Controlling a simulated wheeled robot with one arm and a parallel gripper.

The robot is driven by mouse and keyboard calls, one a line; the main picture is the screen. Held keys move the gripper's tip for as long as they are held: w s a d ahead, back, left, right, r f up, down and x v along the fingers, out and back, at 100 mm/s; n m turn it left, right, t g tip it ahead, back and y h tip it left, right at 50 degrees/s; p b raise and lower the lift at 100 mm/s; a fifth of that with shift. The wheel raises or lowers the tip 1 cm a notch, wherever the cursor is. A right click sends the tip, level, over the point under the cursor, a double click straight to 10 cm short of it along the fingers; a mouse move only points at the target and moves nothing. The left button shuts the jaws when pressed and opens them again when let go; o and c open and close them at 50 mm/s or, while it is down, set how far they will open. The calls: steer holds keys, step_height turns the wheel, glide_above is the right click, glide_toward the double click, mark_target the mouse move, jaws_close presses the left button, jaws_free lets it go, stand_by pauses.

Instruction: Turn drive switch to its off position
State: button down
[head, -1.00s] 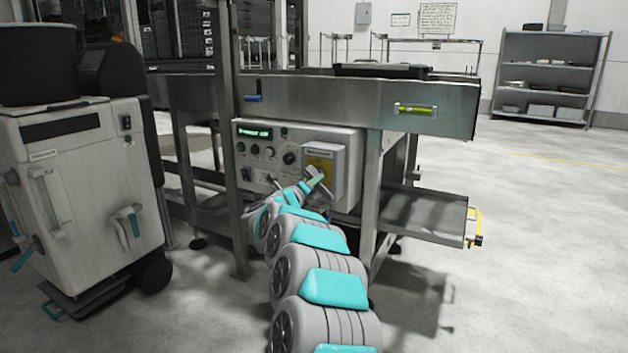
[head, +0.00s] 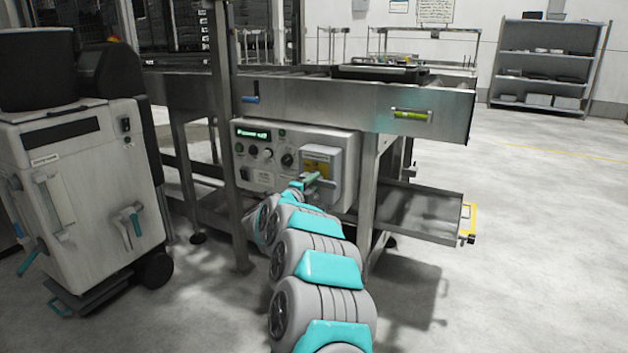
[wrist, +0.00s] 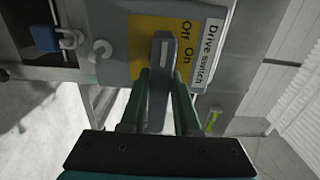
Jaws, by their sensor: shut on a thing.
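The drive switch is on a grey box with a yellow plate (head: 318,163) on the control panel's right side. In the wrist view the yellow plate (wrist: 148,62) carries the words Off and On beside a white "Drive switch" label (wrist: 207,55). A grey switch handle (wrist: 161,62) stands out in front of the plate. My gripper (wrist: 160,90) has its two green fingers on either side of the handle and is shut on it. I cannot tell which word the handle points to. In the head view my gripper (head: 314,183) is in front of the box's lower part.
The control panel (head: 262,172) has a lit green display, knobs and buttons. A steel leg (head: 228,150) stands left of it, and a low tray (head: 425,215) juts out right. A white wheeled machine (head: 80,190) is at left. The floor at right is clear.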

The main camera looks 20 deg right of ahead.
stand_by(0.5)
steer(key=c, duration=0.6)
jaws_free()
steer(key=shift+c, duration=0.2)
steer(key=shift+s+a, duration=0.1)
steer(key=shift+a, duration=0.05)
steer(key=v, duration=0.7)
steer(key=shift+s+a+b, duration=0.15)
steer(key=shift+a+b, duration=0.05)
steer(key=shift+b, duration=0.15)
